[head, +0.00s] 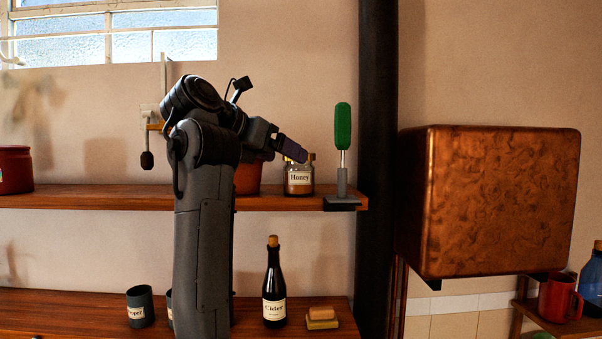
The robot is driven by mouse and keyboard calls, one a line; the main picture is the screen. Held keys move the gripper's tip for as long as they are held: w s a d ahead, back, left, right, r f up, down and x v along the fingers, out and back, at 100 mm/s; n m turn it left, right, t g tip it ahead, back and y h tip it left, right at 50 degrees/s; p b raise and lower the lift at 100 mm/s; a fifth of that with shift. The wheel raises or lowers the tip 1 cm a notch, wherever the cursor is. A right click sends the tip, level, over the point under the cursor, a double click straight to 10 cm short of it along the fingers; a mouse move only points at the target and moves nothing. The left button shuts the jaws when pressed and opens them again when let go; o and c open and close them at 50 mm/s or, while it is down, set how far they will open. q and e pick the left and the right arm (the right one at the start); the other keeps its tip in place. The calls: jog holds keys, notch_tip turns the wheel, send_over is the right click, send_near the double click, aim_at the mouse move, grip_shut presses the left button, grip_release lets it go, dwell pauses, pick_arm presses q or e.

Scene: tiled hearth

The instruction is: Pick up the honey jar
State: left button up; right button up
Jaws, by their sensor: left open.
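The honey jar (299,182) stands upright on the upper wooden shelf, a clear jar with a white "Honey" label. My left gripper (293,151) reaches in from the left at the jar's top. It is open, and its fingers overlap the jar's lid and upper part in the picture. I cannot tell whether they touch the jar. Part of the lid is hidden behind the gripper. My right gripper is not in view.
A green-handled tool in a grey stand (342,190) is close right of the jar. A reddish pot (247,178) is left, partly behind my arm. A cider bottle (273,285) stands on the lower shelf. A black pipe (377,120) and copper box (495,200) are right.

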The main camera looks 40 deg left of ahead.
aim_at(299, 174)
pick_arm(q)
jog(key=shift+p+x, duration=1.25)
jog(key=shift+x, duration=1.5)
jog(key=shift+w+f, duration=0.2)
jog(key=shift+w, duration=0.25)
jog(key=c, duration=1.1)
jog(key=shift+r, duration=0.15)
